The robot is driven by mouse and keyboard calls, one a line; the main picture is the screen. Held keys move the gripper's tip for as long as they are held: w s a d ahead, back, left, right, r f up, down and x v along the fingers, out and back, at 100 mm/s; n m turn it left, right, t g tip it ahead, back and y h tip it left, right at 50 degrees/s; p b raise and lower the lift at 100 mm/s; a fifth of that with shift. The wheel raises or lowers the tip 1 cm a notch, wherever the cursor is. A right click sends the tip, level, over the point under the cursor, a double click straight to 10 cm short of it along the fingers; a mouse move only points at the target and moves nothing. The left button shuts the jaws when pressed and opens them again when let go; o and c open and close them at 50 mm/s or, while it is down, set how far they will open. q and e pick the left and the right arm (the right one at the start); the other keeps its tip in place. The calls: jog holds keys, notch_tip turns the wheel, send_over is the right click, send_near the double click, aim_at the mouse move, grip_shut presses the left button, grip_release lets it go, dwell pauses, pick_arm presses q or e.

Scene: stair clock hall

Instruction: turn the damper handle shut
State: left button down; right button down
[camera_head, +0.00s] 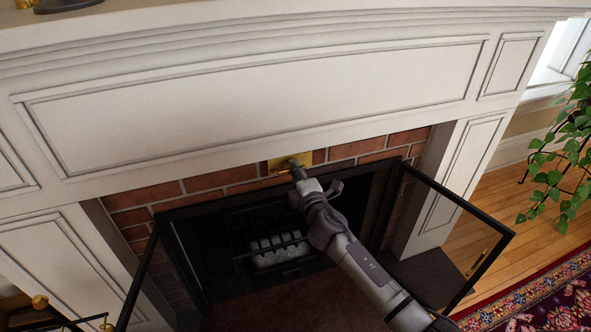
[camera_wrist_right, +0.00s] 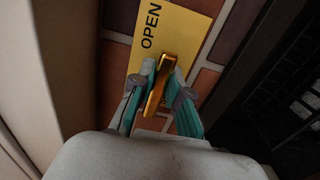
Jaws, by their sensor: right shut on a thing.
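The brass damper plate (camera_head: 276,165) is set in the brick band above the firebox opening, under the white mantel. In the right wrist view the yellow plate (camera_wrist_right: 184,32) carries the word OPEN near its left edge. The golden damper handle (camera_wrist_right: 156,92) stands out from it. My right gripper (camera_head: 297,165) reaches up to the plate. In the right wrist view its teal-sided fingers (camera_wrist_right: 158,70) are on both sides of the handle, shut on it. The far end of the plate and its other markings are hidden or out of frame. My left gripper is not in view.
Black-framed glass doors stand open, one at the right (camera_head: 462,240) and one at the left (camera_head: 137,285). A grate with pale lumps (camera_head: 280,250) sits in the dark firebox. A leafy plant (camera_head: 565,150) and a patterned rug (camera_head: 545,295) are at the right.

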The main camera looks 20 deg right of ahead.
jog(key=shift+f, duration=0.1)
dwell(0.3)
jog(key=c, duration=1.1)
grip_release()
jog(key=s, duration=1.2)
jog(key=shift+d, duration=0.2)
